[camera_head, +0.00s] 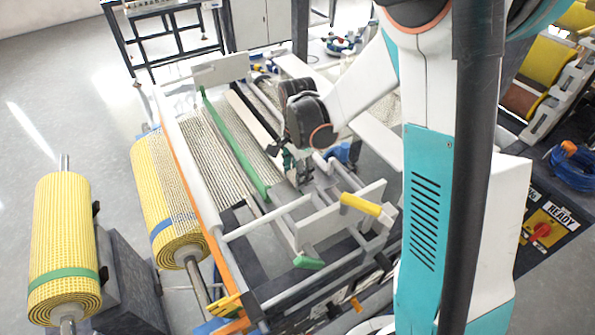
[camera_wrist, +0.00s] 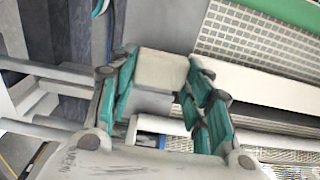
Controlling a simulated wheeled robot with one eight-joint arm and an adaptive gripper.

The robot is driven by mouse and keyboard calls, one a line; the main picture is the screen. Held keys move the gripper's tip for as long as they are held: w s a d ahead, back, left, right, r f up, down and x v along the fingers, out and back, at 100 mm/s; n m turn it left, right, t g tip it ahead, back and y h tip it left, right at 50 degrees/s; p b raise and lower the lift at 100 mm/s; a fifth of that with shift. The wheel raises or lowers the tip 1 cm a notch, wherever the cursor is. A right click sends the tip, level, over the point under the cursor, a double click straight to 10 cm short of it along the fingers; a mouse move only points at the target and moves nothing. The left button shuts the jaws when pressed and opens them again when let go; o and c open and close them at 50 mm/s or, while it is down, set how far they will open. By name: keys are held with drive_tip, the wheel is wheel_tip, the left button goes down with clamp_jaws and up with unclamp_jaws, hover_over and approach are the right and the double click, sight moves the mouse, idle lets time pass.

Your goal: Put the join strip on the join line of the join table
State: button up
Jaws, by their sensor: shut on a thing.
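My gripper (camera_wrist: 160,85) has teal fingers shut on a pale grey block (camera_wrist: 162,68) in the wrist view. In the head view my gripper (camera_head: 292,165) is low over the join table (camera_head: 195,180), near the front end of a long cream strip (camera_head: 252,117). This looks like the join strip. In the wrist view the strip (camera_wrist: 262,86) runs right from beside the block; I cannot tell whether the two are one piece. Mesh (camera_wrist: 250,35) lies along one side of it. The join line itself is not clearly visible. The black wrist partly hides the area.
A green bar (camera_head: 236,150) lies across the mesh, left of the cream strip. A yellow-handled frame (camera_head: 361,204) and metal rails stand close to my gripper on the near side. Yellow mesh rolls (camera_head: 62,235) stand at the left. Open floor lies at far left.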

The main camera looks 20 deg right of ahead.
drive_tip(key=shift+f+b, duration=0.45)
drive_tip(key=shift+f, duration=0.15)
drive_tip(key=o, duration=1.1)
drive_tip(key=shift+r, duration=0.15)
drive_tip(key=shift+r+p, duration=0.55)
drive_tip(key=shift+p, duration=0.15)
wheel_tip(320, 180, up, 12)
drive_tip(key=f+p, duration=0.1)
drive_tip(key=p, duration=0.1)
drive_tip(key=shift+s+r+n+t, duration=1.2)
drive_tip(key=shift+s+r+n, duration=0.45)
drive_tip(key=shift+s+n, duration=1.2)
drive_tip(key=shift+s+r+n+t, duration=1.4)
drive_tip(key=shift+s+n, duration=1)
drive_tip(key=shift+s, duration=0.9)
drive_tip(key=shift+s+r+n+t, duration=1)
drive_tip(key=shift+s+r+n, duration=0.85)
drive_tip(key=shift+s+n, duration=1)
